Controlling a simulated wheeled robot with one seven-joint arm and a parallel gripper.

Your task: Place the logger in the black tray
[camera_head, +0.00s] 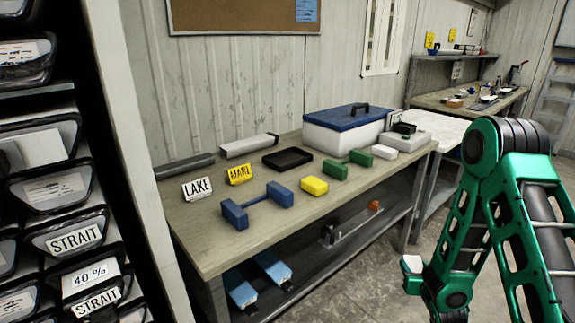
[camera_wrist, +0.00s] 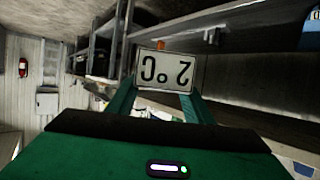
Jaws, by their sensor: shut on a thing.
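The black tray (camera_head: 287,159) lies flat on the workbench in the head view, with nothing visible in it. In the wrist view my gripper (camera_wrist: 160,94) is shut on a pale, dark-edged block with upside-down text like "2 °C", which I take as the logger (camera_wrist: 165,72). In the head view a small pale piece, apparently the logger (camera_head: 411,264), shows at the lower end of my green arm. It is held off to the right of the bench, away from the tray. My fingers are mostly hidden in the head view.
On the workbench (camera_head: 215,247) are a LAKE card (camera_head: 197,188), a MARL card (camera_head: 240,174), a blue bar-shaped piece (camera_head: 257,204), a yellow block (camera_head: 314,185), green blocks (camera_head: 335,172) and a blue-lidded cooler (camera_head: 345,130). A lower shelf holds more items. Floor is open right of the bench.

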